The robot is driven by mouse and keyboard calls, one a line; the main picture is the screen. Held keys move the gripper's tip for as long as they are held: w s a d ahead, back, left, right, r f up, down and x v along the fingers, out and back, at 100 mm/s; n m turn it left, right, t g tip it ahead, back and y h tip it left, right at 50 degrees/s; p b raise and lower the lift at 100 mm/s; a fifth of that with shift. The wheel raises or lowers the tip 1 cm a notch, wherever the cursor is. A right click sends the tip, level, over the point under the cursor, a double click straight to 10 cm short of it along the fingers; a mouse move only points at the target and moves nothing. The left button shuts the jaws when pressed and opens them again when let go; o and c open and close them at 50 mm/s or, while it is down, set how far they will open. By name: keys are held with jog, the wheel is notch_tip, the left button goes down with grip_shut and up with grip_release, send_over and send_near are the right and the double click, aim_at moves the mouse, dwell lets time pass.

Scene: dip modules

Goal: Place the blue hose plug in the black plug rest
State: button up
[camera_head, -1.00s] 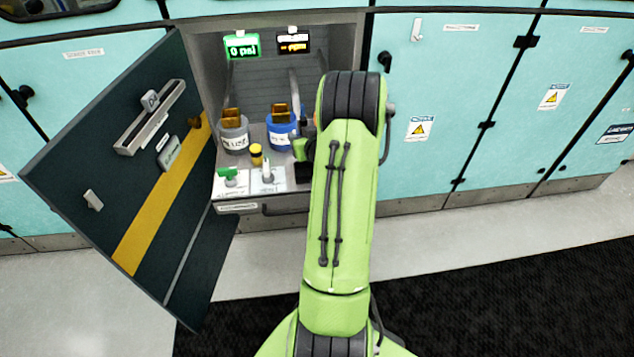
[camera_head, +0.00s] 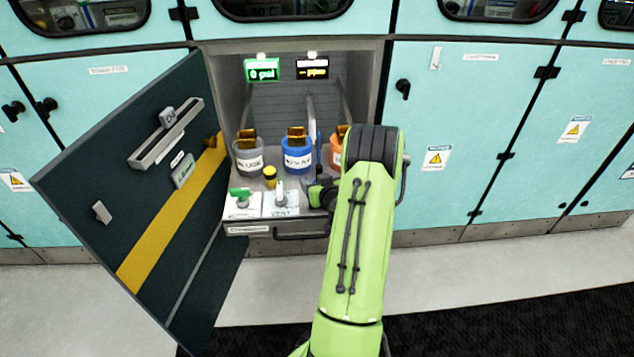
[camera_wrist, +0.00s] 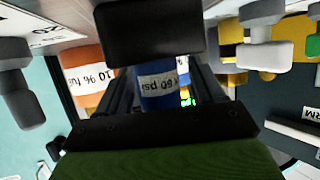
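I cannot make out the blue hose plug for certain in either view. A blue canister (camera_head: 297,156) with a white label stands on the shelf, and shows in the wrist view (camera_wrist: 158,92) between my gripper's fingers, beyond them. My gripper (camera_head: 318,192) is low over the shelf's front right, partly hidden by my arm. In the wrist view its dark fingers (camera_wrist: 163,95) stand apart, with nothing clearly held. A black block (camera_wrist: 150,30) is close to the fingers at the top of the wrist view; I cannot tell whether it is the plug rest.
A grey canister (camera_head: 249,158) and an orange canister (camera_head: 337,150) flank the blue one. A yellow-capped knob (camera_head: 270,177), a green valve handle (camera_head: 240,195) and a white valve handle (camera_head: 280,193) stand in front. The dark door (camera_head: 130,210) is open at left.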

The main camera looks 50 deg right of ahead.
jog(key=shift+r, duration=0.15)
jog(key=b+v, duration=0.1)
jog(key=v, duration=1.1)
jog(key=w+a+r+n+y, duration=0.3)
jog(key=w+a+y, duration=0.1)
jog(key=a, duration=0.4)
jog(key=w+a+r+n+y, duration=0.2)
jog(key=w+a+n+y, duration=0.25)
jog(key=a, duration=0.45)
jog(key=s+a+r+n+g, duration=0.2)
jog(key=a+r+g, duration=0.1)
jog(key=a, duration=0.8)
jog(key=s+a+r+m+g, duration=0.1)
jog(key=s+a+r, duration=0.2)
jog(key=s, duration=0.4)
jog(key=s+a+r+m+g+h, duration=0.1)
jog(key=s+a+r+m, duration=0.1)
jog(key=s, duration=0.6)
jog(key=shift+a+r+g, duration=0.4)
jog(key=shift+a+r, duration=0.1)
jog(key=shift+a, duration=0.05)
